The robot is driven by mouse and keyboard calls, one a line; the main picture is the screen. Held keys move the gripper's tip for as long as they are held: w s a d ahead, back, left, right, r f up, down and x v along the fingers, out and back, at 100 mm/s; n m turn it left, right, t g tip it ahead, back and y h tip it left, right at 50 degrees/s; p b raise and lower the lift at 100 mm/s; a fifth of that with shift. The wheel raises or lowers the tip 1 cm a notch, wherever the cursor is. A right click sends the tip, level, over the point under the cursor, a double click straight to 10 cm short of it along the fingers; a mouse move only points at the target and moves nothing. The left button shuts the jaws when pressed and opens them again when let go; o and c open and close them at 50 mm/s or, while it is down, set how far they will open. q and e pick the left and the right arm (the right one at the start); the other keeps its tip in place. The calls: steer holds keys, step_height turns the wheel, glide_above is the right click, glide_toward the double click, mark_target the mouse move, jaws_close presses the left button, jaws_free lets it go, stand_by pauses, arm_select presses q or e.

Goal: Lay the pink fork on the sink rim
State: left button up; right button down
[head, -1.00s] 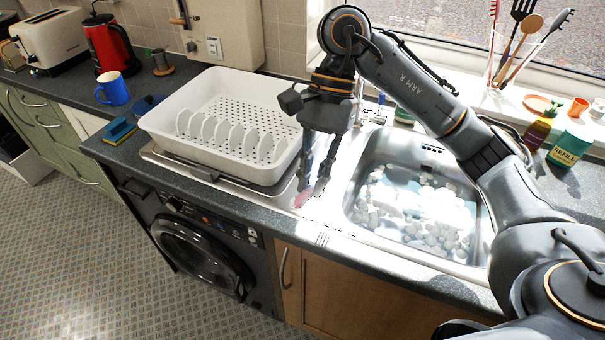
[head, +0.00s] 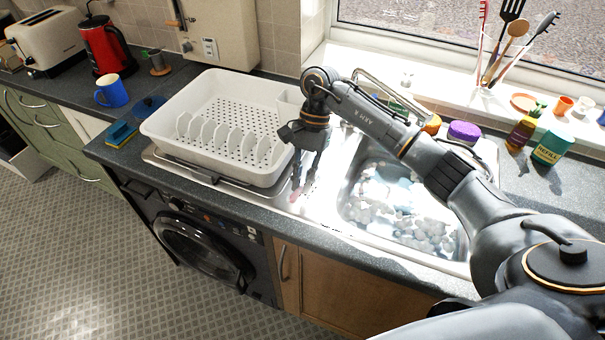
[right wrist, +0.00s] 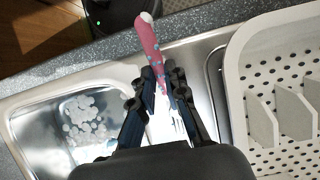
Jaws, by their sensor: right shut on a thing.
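My right gripper (head: 299,186) points down over the steel strip between the dish rack and the sink bowl. In the right wrist view its fingers (right wrist: 160,86) are shut on the pink fork (right wrist: 148,42). The fork's speckled pink handle sticks out beyond the fingertips toward the counter's front edge, and its pale tines show between the fingers. In the head view the fork is only a small pink patch. The sink rim (head: 318,207) is bright with sunlight under the gripper. I cannot tell whether the fork touches it. My left gripper is out of view.
The white dish rack (head: 160,128) stands close left of the gripper. The sink bowl (head: 357,207), with foam in it, lies to the right. Bottles, including a teal one (head: 552,146), and a utensil holder stand by the window. A blue mug (head: 112,92) is far left.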

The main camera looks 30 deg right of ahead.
steer(key=shift+f, duration=0.1)
steer(key=shift+f+b, duration=0.1)
steer(key=shift+b, duration=0.25)
steer(key=c, duration=1.4)
jaws_free()
steer(key=shift+o, duration=0.2)
steer(key=shift+r+p, duration=0.3)
steer(key=shift+p, duration=0.1)
steer(key=b+v, duration=0.2)
steer(key=v, duration=0.2)
steer(key=shift+w+d+b, duration=0.1)
steer(key=shift+w+b, duration=0.05)
steer(key=shift+b, duration=0.2)
steer(key=v, duration=0.7)
steer(key=shift+r+b, duration=0.3)
steer(key=shift+b, duration=0.05)
